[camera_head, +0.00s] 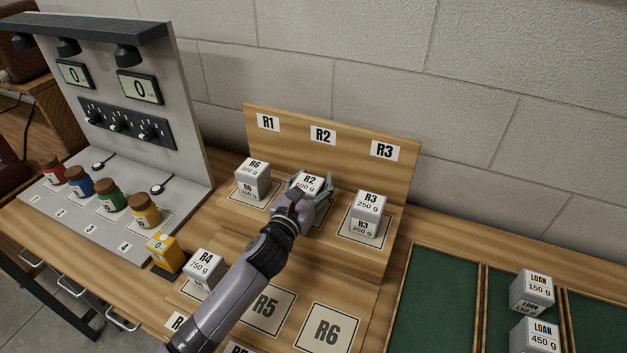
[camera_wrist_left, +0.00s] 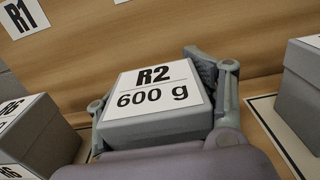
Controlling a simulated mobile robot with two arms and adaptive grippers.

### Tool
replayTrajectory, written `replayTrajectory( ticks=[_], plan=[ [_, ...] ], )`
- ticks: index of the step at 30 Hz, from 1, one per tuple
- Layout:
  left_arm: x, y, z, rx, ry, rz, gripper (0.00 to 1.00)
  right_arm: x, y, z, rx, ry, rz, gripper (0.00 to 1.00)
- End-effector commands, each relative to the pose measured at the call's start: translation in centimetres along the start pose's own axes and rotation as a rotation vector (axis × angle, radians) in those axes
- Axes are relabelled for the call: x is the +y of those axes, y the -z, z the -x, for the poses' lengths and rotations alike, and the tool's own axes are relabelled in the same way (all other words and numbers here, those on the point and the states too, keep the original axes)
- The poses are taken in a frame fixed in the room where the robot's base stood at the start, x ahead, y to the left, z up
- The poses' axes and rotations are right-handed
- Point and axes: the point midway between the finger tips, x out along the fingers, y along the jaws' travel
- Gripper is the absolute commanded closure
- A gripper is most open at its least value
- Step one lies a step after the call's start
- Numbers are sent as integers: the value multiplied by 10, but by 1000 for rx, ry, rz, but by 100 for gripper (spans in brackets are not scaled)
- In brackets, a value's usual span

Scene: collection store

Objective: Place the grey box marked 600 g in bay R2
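The grey box marked R2 600 g (camera_head: 311,183) is at the R2 bay, the middle place of the rack's upper step, below the R2 sign (camera_head: 322,135). In the left wrist view the box (camera_wrist_left: 155,105) sits between the fingers of my left gripper (camera_wrist_left: 160,100), one finger along each side. The fingers look close to or against its sides; I cannot tell whether they press on it. My left gripper (camera_head: 310,190) hides the lower part of the box and most of the bay mat, so its contact with the mat is hidden. My right gripper is not in view.
A box marked R6 300 g (camera_head: 253,180) stands in bay R1, left of the gripper. A box marked R3 250 g (camera_head: 367,214) stands in bay R3, right of it. A box marked R4 750 g (camera_head: 204,268) is on the lower step. Mats R5 (camera_head: 267,308) and R6 (camera_head: 328,330) are bare.

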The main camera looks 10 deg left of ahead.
Motion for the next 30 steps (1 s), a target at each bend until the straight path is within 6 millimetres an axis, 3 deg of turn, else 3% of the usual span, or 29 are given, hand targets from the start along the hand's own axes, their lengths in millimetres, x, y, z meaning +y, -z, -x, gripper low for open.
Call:
replayTrajectory(
  ticks=[12,23,30],
  plan=[
    [0,1,0,2,0,0,14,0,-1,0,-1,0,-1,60],
    [0,-4,0,1,0,0,14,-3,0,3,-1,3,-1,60],
    [0,0,34,3,1,-1,14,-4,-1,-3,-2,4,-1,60]
  ],
)
